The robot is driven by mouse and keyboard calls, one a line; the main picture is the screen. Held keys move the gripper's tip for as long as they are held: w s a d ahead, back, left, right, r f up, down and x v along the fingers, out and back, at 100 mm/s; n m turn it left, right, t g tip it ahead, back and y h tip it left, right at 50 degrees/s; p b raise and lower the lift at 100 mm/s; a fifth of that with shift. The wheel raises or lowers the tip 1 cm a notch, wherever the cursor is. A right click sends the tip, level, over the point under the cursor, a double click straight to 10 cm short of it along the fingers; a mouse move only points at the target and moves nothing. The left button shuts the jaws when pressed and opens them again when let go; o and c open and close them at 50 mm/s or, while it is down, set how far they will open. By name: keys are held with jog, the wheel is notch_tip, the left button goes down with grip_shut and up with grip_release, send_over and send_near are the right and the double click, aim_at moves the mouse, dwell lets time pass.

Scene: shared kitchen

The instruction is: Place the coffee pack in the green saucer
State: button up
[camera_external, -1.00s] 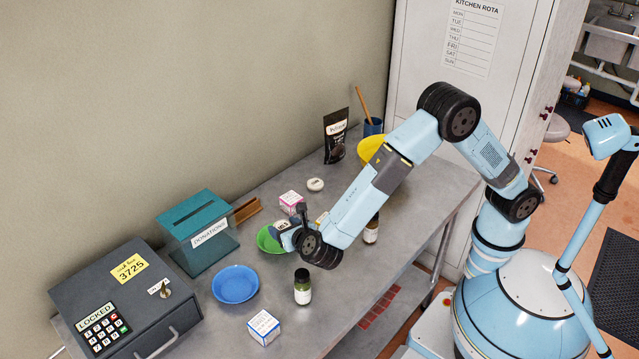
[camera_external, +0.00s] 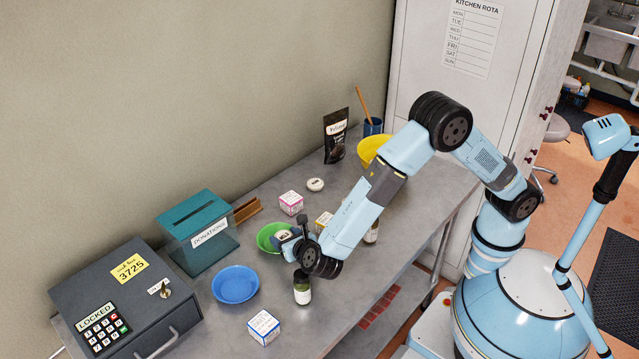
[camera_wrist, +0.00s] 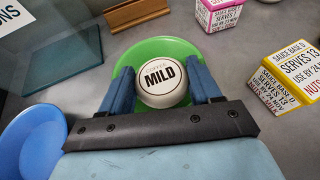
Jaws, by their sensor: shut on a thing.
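A black pouch (camera_external: 335,136) with a white label, which looks like the coffee pack, stands upright at the back of the table by the wall. The green saucer (camera_external: 265,238) is beside my gripper (camera_external: 285,238). In the wrist view, my gripper (camera_wrist: 160,66) is shut on a round white tub (camera_wrist: 162,90) with "MILD" on its lid. The tub is over the green saucer (camera_wrist: 165,46), within its outline; whether it touches the saucer cannot be told. The pouch is apart from my gripper and outside the wrist view.
A blue bowl (camera_external: 235,285), a dark bottle (camera_external: 302,288) and a white-blue box (camera_external: 263,327) stand near the saucer. A pink box (camera_external: 291,202) and a white round tub (camera_external: 315,184) lie behind. A yellow bowl (camera_external: 373,151) is beside the pouch. The donations box (camera_external: 200,235) stands left.

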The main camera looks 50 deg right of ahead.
jog(key=o, duration=1)
jog(key=shift+r, duration=0.15)
jog(key=v, duration=0.5)
jog(key=shift+w+r, duration=0.2)
jog(key=shift+r, duration=0.15)
notch_tip(320, 180, up, 7)
jog(key=shift+s+r, duration=0.1)
jog(key=shift+s, duration=0.05)
